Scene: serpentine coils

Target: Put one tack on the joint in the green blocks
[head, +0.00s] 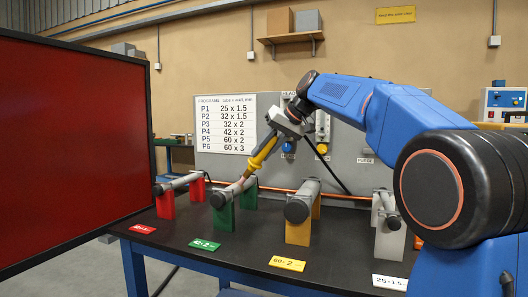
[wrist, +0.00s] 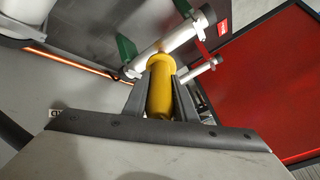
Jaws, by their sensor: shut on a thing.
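My gripper (head: 278,130) is shut on a yellow-handled torch (head: 263,152), which points down and left. In the wrist view the torch's yellow body (wrist: 160,88) sits between the two dark fingers. The torch's thin tip reaches the grey tube (head: 229,191) lying in the green blocks (head: 223,216); I cannot tell whether it touches. The tube also shows in the wrist view (wrist: 178,37), with a green block (wrist: 126,47) beside it. The torch body hides its own tip and part of the tube there. The joint itself is too small to make out.
Red blocks (head: 165,206) with a tube stand left, yellow blocks (head: 298,231) and pale blocks (head: 389,241) with tubes stand right. A copper pipe (head: 340,195) runs behind. A red screen (head: 70,150) stands at the left. Label cards lie along the bench's front.

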